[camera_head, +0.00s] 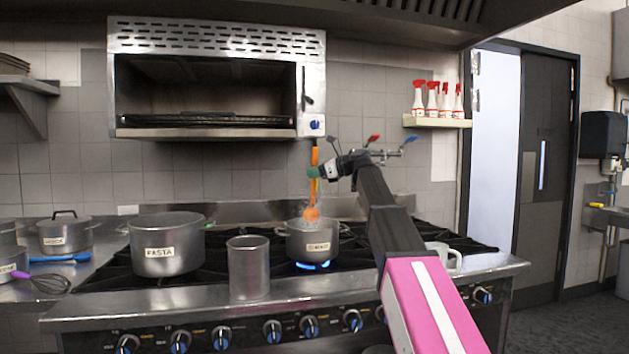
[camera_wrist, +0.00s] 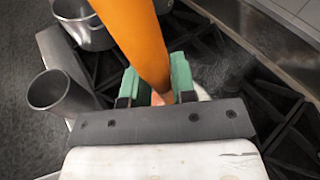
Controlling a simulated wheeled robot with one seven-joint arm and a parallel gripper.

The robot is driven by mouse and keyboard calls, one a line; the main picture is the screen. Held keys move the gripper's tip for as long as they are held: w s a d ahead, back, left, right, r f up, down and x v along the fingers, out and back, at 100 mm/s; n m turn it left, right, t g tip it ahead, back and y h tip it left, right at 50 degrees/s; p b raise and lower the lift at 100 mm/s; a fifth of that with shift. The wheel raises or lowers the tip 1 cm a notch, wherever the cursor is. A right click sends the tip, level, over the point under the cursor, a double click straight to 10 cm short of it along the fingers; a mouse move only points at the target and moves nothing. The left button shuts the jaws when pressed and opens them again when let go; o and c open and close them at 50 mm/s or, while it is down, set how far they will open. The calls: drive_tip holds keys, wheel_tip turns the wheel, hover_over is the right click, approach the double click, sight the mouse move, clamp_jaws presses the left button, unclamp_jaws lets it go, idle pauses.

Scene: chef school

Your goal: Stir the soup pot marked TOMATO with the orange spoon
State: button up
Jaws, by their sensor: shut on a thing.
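My gripper (camera_head: 314,172) is shut on the orange spoon (camera_head: 315,190), which hangs upright with its round bowl downward. In the wrist view the green fingers (camera_wrist: 157,85) close on both sides of the spoon's orange handle (camera_wrist: 137,40). The spoon's bowl shows at the rim of a small steel pot (camera_head: 312,241) in the head view; I cannot tell whether it is over the opening or behind it. This pot stands over a lit blue flame, with steam above it. Its label is too small to read surely. No label clearly reads TOMATO.
A PASTA pot (camera_head: 167,246) stands left on the burners. A tall steel container (camera_head: 248,268) stands at the stove's front, left of the small pot. A white mug (camera_head: 446,256) is at right. A whisk (camera_head: 50,283) and lidded pot (camera_head: 65,233) are far left. An oven (camera_head: 215,75) hangs above.

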sight(315, 152)
drive_tip(key=shift+r, duration=3.45)
